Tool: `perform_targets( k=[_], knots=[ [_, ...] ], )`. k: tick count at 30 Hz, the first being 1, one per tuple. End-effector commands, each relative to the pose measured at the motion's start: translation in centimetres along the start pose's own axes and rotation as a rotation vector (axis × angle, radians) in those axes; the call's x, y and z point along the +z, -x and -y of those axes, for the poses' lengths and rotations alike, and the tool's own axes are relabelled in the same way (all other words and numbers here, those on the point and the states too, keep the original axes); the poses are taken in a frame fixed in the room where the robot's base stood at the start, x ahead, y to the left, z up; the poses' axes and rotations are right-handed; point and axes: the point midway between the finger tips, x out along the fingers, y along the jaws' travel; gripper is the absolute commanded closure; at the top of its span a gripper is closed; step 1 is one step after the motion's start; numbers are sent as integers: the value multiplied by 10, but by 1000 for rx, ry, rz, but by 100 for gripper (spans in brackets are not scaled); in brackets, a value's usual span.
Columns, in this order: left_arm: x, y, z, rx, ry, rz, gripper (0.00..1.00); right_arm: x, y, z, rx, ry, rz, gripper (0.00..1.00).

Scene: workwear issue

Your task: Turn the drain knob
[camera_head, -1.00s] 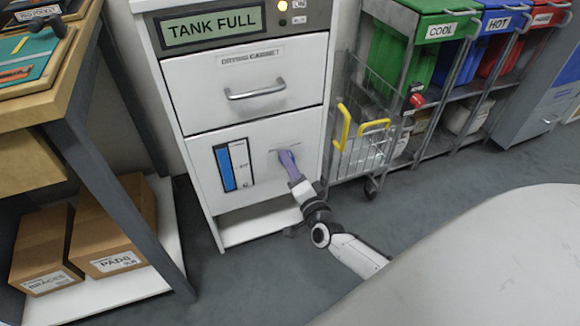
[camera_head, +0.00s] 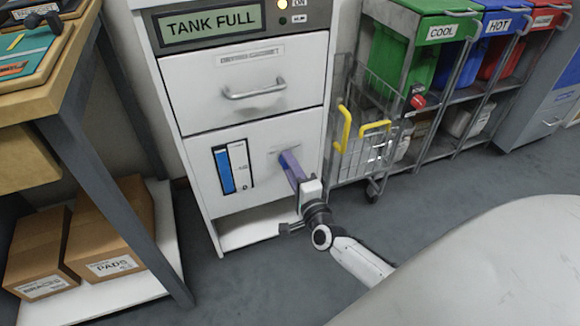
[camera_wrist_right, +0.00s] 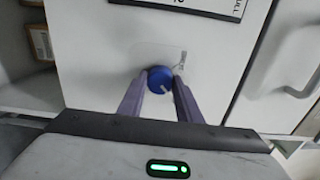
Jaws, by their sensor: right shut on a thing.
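The drain knob (camera_wrist_right: 159,79) is a round blue knob with a white mark, on the cabinet's white lower front panel. It shows between the two purple fingers of my right gripper (camera_wrist_right: 161,84) in the right wrist view. The fingers are shut on its sides. In the head view my right gripper (camera_head: 284,158) reaches the lower panel right of the level gauge, and its fingers hide the knob. The drying cabinet (camera_head: 200,85) stands upright, with a display (camera_head: 210,24) reading "TANK FULL". My left gripper is not in view.
A blue and white level gauge (camera_head: 233,168) is left of the knob. A drawer handle (camera_head: 254,92) is above. A wire cart (camera_head: 362,160) with yellow handles stands close on the right. A workbench (camera_head: 85,125) with boxes below is on the left.

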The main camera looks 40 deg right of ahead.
Motion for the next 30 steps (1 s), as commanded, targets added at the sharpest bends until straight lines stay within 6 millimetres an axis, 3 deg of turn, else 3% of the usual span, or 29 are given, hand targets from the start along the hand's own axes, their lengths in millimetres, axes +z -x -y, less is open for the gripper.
perform_targets(
  k=[7,8,11,22,30],
  knots=[
    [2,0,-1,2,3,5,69,1,1,-1,3,-4,1,91],
    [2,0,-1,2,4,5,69,1,1,-1,3,-4,1,64],
    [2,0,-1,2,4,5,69,1,1,-1,2,-4,1,50],
    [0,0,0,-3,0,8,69,0,7,0,3,-1,1,50],
    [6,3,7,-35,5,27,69,0,56,1,6,-2,1,50]
  ],
)
